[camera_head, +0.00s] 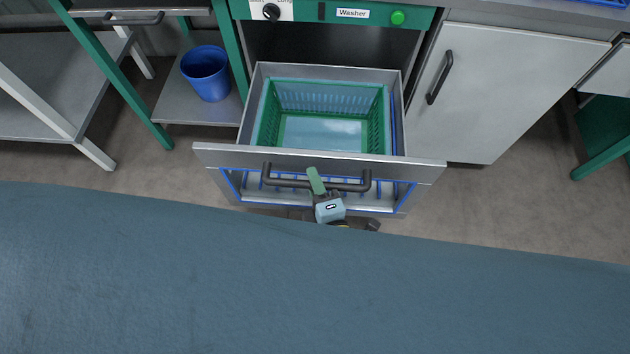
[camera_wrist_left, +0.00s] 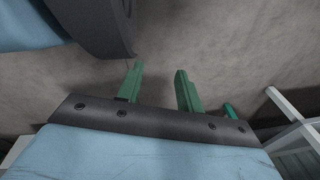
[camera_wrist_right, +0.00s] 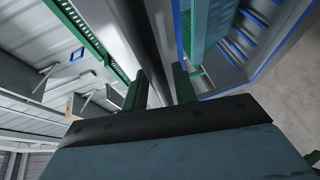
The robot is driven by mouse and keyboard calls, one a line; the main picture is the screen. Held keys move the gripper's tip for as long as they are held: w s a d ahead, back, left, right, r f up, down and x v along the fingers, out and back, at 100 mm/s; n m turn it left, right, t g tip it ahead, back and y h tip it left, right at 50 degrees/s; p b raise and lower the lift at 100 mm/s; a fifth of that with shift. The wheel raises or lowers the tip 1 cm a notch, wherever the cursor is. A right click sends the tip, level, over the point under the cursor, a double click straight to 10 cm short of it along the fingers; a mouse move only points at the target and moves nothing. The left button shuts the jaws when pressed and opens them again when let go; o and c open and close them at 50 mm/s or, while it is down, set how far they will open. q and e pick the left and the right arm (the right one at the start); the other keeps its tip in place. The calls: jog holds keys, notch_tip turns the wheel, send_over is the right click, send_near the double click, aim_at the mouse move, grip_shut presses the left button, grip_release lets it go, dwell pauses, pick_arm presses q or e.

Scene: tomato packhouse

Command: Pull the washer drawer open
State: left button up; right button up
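The washer drawer (camera_head: 215,155) stands pulled well out below the green panel with the Washer label (camera_head: 352,13). Its dark bar handle (camera_head: 285,183) runs across the front.
A green basket (camera_head: 283,132) is inside the drawer. A blue bucket (camera_head: 205,74) stands on a low shelf to the left. A grey cabinet door with a handle (camera_head: 439,77) is to the right. Bare floor (camera_head: 500,205) lies on both sides of the drawer.

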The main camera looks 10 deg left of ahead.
jog(key=shift+o, duration=0.8)
